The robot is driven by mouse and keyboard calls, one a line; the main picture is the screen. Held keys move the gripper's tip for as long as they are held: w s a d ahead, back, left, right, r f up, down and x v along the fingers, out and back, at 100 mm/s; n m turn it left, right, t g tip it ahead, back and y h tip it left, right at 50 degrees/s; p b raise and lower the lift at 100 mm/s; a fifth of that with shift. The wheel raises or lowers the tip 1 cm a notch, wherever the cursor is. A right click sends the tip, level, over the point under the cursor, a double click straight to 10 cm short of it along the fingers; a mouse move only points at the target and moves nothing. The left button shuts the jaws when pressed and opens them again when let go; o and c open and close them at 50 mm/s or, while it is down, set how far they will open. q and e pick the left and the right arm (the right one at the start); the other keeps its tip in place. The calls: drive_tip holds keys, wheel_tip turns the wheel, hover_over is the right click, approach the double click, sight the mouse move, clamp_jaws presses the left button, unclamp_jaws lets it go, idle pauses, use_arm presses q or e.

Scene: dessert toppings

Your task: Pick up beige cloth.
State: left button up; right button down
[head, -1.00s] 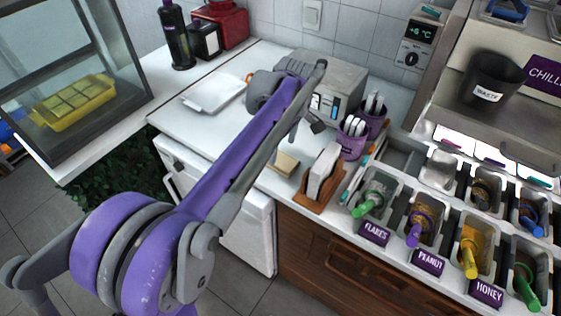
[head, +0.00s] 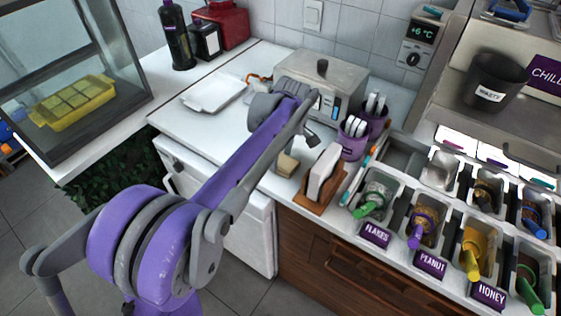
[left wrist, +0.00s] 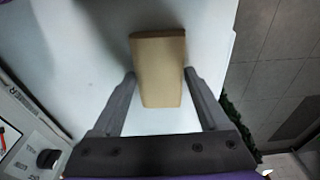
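The beige cloth (head: 286,165) is a small folded block near the counter's front edge in the head view, left of the wooden holder. My left arm partly covers it there. In the left wrist view, the cloth (left wrist: 160,75) lies between the two fingers of my left gripper (left wrist: 160,73). The fingers are spread, one along each side of the cloth, with little or no visible gap. I cannot tell whether they touch it. In the head view the left fingers are mostly hidden behind the arm. My right gripper is not in view.
The wooden holder (head: 318,185) stands just right of the cloth, with purple cups (head: 354,137) behind it. A metal box (head: 325,80) is behind, a white tray (head: 212,94) to the left. Topping bins (head: 425,215) line the right. The counter (head: 195,133) is clear at left.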

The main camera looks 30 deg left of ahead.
sight(281, 159)
use_arm(q)
drive_tip(key=c, duration=0.4)
wheel_tip(281, 159, up, 10)
drive_tip(key=shift+r+p, duration=0.1)
drive_tip(key=shift+p, duration=0.55)
drive_tip(key=shift+c, duration=0.2)
drive_tip(key=o, duration=0.8)
drive_tip(key=c, duration=0.6)
drive_tip(key=shift+s, duration=0.1)
drive_tip(key=shift+c, duration=0.2)
